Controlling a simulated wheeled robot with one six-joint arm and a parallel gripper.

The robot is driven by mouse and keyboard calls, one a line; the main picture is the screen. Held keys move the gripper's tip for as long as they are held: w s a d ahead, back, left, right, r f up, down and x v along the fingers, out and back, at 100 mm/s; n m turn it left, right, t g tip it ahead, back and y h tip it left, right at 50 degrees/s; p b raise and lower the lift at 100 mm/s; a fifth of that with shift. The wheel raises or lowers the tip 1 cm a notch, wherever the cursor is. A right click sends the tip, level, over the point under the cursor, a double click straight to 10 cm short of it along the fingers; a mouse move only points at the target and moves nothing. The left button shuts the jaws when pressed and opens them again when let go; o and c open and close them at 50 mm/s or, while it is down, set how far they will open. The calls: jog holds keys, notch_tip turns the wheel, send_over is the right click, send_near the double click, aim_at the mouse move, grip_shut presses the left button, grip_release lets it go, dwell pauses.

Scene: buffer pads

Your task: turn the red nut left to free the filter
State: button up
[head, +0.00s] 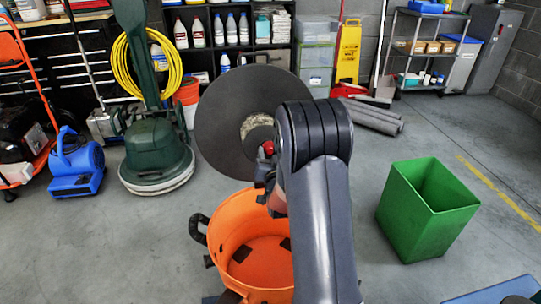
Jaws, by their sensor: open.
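A large dark grey disc (220,118) stands tilted above an orange open tub (225,240), with a pale beige ring, likely the filter (250,122), showing at its middle. A small red knob-like part, likely the red nut (267,147), shows at the lower right of the ring, beside my arm. My gripper (266,182) is open, just below the red part and above the tub's rim. My arm hides much of the gripper, the right side of the disc and the tub's right side. I cannot tell whether the gripper touches anything.
A green open bin (425,212) stands on the floor to the right. A green floor machine (157,160) and a blue blower (76,165) stand to the left. Shelves with bottles (230,30) line the back. Floor between my arm and the green bin is clear.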

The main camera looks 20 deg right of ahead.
jog(key=shift+c, duration=0.4)
grip_shut()
jog(key=shift+f+n+b, duration=0.1)
jog(key=shift+n+b, duration=0.2)
jog(key=shift+b, duration=0.2)
jog(key=n+y+b, duration=0.1)
jog(key=n+b, duration=0.2)
jog(key=shift+d+f+b, duration=0.1)
jog(key=shift+f+b, duration=0.05)
jog(key=shift+b, duration=0.15)
jog(key=n+y+b, duration=0.1)
jog(key=n+b, duration=0.4)
jog(key=n, duration=0.1)
jog(key=shift+d+n, duration=0.1)
jog(key=shift+n, duration=0.2)
jog(key=n, duration=0.1)
jog(key=n+y+b, duration=0.1)
jog(key=n, duration=0.1)
jog(key=n+b, duration=0.1)
jog(key=n, duration=0.1)
jog(key=shift+r, duration=0.25)
jog(key=n+y+b, duration=0.1)
jog(key=n, duration=0.3)
jog(key=shift+r+n+g+b, duration=0.15)
jog(key=shift+n+g+b, duration=0.25)
